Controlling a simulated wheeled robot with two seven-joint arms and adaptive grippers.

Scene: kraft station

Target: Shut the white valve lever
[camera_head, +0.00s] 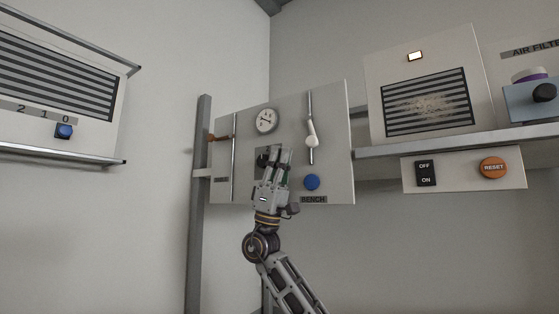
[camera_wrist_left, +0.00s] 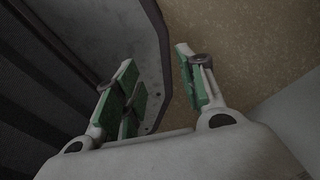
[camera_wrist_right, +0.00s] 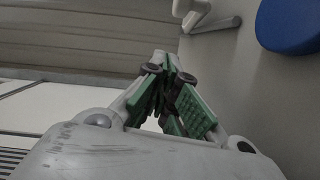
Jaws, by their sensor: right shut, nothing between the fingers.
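The white valve lever (camera_head: 312,137) is on a grey vertical pipe on the wall panel, its handle hanging along the pipe with the lower end tilted slightly right. My right gripper (camera_head: 277,157) is in front of the panel, left of and a little below the lever, apart from it. Its fingers are shut and empty. In the right wrist view the white lever (camera_wrist_right: 194,12) shows at the top edge, beyond the shut fingertips (camera_wrist_right: 165,68). My left gripper (camera_wrist_left: 150,58) shows only in its wrist view, open and empty, away from the panel.
The panel (camera_head: 333,115) also carries a dial gauge (camera_head: 265,121), an orange lever (camera_head: 222,138) on a left pipe and a blue knob (camera_head: 312,182) below the white lever. A dark fitting (camera_head: 263,159) sits behind my right gripper. A shelf (camera_head: 450,139) stands right.

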